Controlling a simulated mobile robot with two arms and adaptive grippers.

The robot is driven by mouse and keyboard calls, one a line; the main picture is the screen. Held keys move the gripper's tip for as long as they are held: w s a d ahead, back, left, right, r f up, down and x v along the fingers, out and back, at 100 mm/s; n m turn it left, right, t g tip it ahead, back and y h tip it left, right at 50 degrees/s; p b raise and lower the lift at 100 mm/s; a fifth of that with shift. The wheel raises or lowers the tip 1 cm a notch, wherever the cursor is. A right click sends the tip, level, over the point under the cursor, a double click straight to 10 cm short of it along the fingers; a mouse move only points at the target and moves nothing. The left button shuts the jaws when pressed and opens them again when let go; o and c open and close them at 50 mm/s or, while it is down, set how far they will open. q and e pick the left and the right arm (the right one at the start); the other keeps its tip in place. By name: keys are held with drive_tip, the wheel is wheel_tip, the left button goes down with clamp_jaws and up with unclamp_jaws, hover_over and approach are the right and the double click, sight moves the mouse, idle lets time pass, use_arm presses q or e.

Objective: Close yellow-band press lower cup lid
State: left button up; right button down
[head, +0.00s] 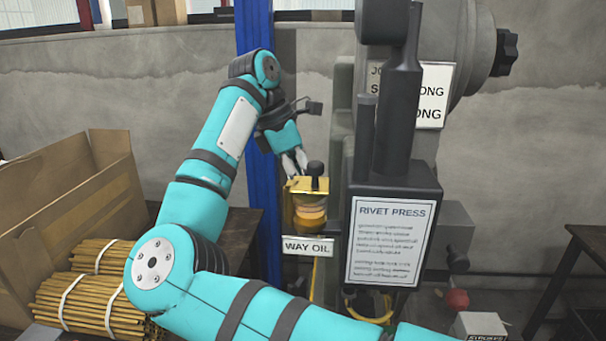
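The oil cup (310,207) is a small amber-gold cup on the side of the rivet press, above a WAY OIL label (307,246). Its gold top (308,185) has a dark knob (315,169) over it. Whether the lid is raised or flat is too small to tell. My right gripper (295,167) hangs from the upper left, its pale fingertips pointing down at the left rear edge of the gold top. The two fingers show separately, but their gap and any contact with the lid are unclear. My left gripper is out of view. No second cup is clearly visible.
The dark press body (391,185) with its RIVET PRESS sign (390,241) stands close right of the cup. A blue post (266,215) rises behind my arm. A cardboard box (68,190) and bundled rods (90,300) lie at left. A dark table (588,237) stands at right.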

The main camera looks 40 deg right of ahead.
drive_tip(key=m+p, duration=0.1)
drive_tip(key=m+y+p, duration=0.1)
drive_tip(key=m, duration=0.1)
drive_tip(key=s+m+g+p, duration=0.1)
drive_tip(key=shift+a+r, duration=0.25)
drive_tip(key=shift+a, duration=0.1)
drive_tip(key=shift+s+a+f+m+y+p, duration=0.15)
drive_tip(key=shift+m+y+p, duration=0.2)
drive_tip(key=shift+m+p, duration=0.35)
drive_tip(key=shift+s+a+m+y+p, duration=0.1)
drive_tip(key=shift+m+y+p, duration=0.3)
drive_tip(key=shift+m, duration=0.5)
drive_tip(key=shift+f, duration=0.1)
drive_tip(key=c, duration=1.2)
unclamp_jaws()
drive_tip(key=shift+c, duration=0.2)
drive_tip(key=shift+w+r, duration=0.15)
drive_tip(key=shift+r, duration=0.05)
drive_tip(key=v, duration=1.1)
drive_tip(key=shift+w+r, duration=0.15)
drive_tip(key=shift+w, duration=0.2)
drive_tip(key=shift+a, duration=0.15)
